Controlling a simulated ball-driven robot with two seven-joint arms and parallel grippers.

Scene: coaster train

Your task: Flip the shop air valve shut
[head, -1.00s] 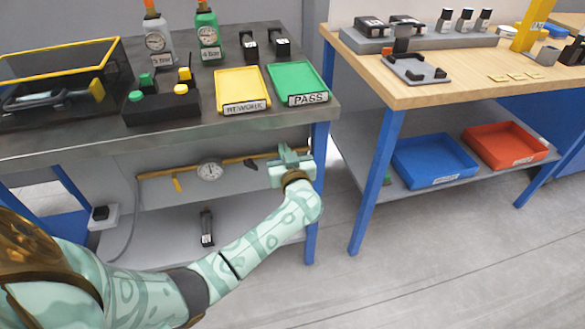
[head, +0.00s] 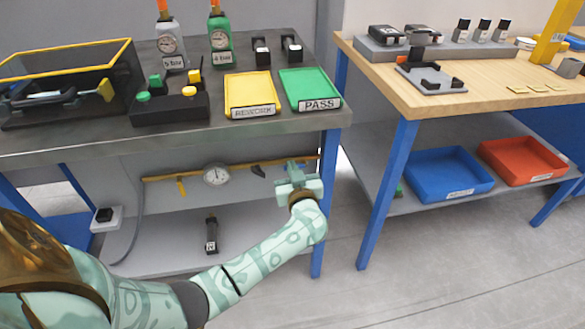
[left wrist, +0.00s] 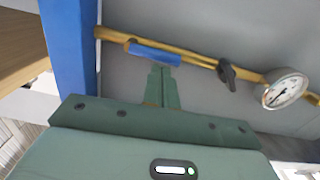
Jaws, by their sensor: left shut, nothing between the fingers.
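A brass air pipe (head: 200,175) runs under the left bench; it also shows in the left wrist view (left wrist: 198,58). A blue lever (left wrist: 153,54) lies along the pipe near its end by the blue bench leg. A black handle (left wrist: 227,74) sits between it and the round gauge (left wrist: 286,90), tilted across the pipe. In the head view a yellow lever (head: 181,187) hangs down left of the gauge. No readable label shows which one is the shop air valve. My left gripper (head: 292,168) is shut and empty, its fingertips (left wrist: 160,72) just below the blue lever; contact is unclear.
The bench top (head: 240,133) overhangs the pipe, and a blue leg (head: 330,200) stands right of my gripper. A black labelled item (head: 211,235) stands on the lower shelf. A grey hose and socket box (head: 106,218) are at the left. Floor is clear in front.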

